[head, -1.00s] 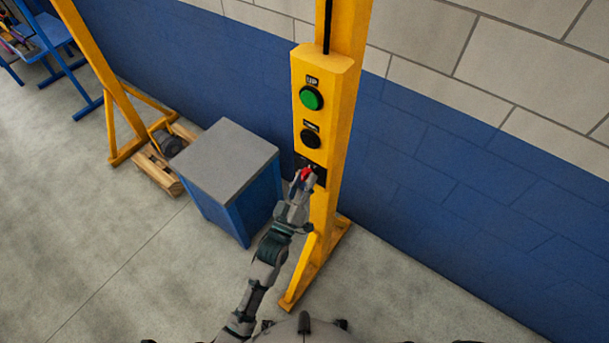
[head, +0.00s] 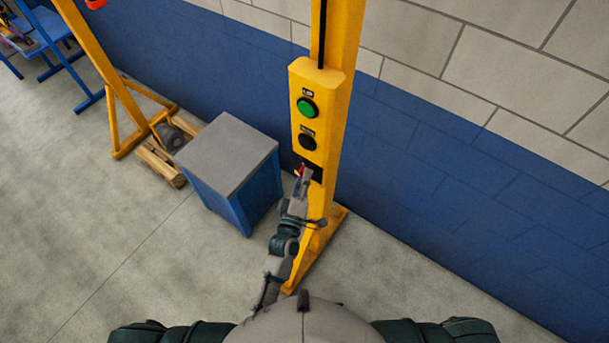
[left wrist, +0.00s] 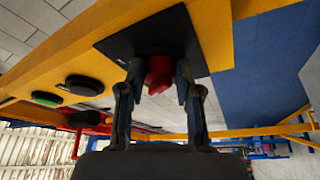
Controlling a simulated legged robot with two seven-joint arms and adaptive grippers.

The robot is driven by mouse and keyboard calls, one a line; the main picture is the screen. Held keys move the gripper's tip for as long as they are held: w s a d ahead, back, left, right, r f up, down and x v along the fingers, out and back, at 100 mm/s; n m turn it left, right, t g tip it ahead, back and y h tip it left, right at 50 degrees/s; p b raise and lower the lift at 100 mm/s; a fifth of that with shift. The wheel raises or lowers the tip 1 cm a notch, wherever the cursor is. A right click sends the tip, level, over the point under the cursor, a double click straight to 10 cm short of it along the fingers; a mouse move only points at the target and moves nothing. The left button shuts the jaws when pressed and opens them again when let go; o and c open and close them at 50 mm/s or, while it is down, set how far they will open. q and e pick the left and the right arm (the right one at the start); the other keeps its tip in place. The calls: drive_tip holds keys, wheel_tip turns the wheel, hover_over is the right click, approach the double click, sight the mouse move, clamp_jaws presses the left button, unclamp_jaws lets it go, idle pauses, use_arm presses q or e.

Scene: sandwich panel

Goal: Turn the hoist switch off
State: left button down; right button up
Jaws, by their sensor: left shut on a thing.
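The hoist switch is a red knob (left wrist: 158,75) on a black plate (left wrist: 150,38), low on the yellow control box (head: 318,78). My left gripper (left wrist: 156,85) is shut on the red knob, one finger on each side of it in the left wrist view. In the head view my left gripper (head: 303,176) reaches up to the knob from below and hides most of it. Above the knob on the box are a green button (head: 307,107) and a black button (head: 308,140). My right gripper is not in view.
The box is on a yellow post (head: 342,40) with a foot on the floor. A blue cabinet with a grey top (head: 225,155) stands left of it. A wooden pallet (head: 160,160) lies farther left. The blue and grey wall (head: 440,150) is behind.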

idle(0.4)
use_arm(q)
drive_tip(key=c, duration=0.8)
unclamp_jaws()
drive_tip(key=shift+a, duration=0.1)
drive_tip(key=v, duration=1.2)
